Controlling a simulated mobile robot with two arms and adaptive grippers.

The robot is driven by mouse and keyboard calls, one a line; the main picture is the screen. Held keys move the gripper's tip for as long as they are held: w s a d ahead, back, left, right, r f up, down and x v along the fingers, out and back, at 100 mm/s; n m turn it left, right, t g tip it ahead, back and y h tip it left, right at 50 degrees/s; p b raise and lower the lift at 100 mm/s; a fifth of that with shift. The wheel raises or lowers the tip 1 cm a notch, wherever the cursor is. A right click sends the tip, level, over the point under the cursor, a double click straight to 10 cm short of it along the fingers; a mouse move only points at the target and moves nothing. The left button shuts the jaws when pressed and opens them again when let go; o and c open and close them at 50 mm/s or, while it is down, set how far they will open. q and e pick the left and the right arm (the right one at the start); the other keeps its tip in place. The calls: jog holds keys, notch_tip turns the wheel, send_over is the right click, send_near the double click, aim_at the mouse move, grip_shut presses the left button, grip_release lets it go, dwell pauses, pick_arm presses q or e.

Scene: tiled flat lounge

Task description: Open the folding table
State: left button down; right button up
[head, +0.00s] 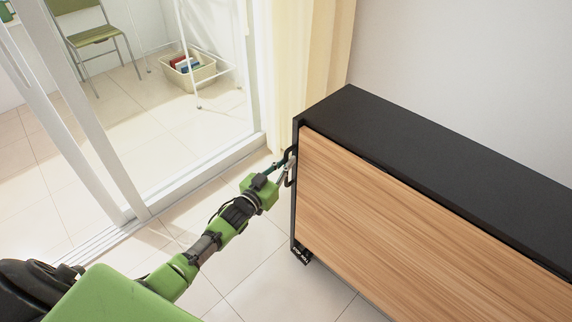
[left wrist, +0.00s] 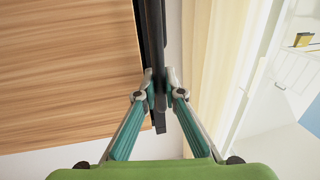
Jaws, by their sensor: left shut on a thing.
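The folding table (head: 420,215) stands against the wall as a long box with a black top and frame and a wood-grain front panel. A black handle (head: 290,166) sticks out from its left end. My left gripper (head: 284,163) is at this handle. In the left wrist view, its two fingers (left wrist: 160,80) are closed on either side of a black bar, with the wood panel (left wrist: 65,75) to the left. The handle is partly hidden by the fingers in the head view. My right gripper is not in view.
A white sliding door frame (head: 130,200) and its floor track lie to the left. A cream curtain (head: 305,65) hangs beside the table's left end. Beyond the glass are a green chair (head: 92,35) and a basket (head: 190,72). The tiled floor (head: 270,285) before the table is clear.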

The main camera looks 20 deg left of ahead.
pick_arm(q)
jog(key=shift+s+f, duration=0.2)
jog(key=shift+f, duration=0.1)
jog(key=c, duration=2.4)
grip_release()
jog(key=shift+a, duration=0.1)
jog(key=s, duration=0.4)
jog(key=s+a, duration=0.1)
jog(key=s, duration=0.3)
jog(key=s+a, duration=0.1)
jog(key=s, duration=0.3)
jog(key=shift+s+r, duration=0.1)
jog(key=shift+r, duration=0.1)
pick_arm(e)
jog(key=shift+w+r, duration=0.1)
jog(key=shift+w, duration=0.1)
pick_arm(q)
jog(key=shift+f, duration=0.1)
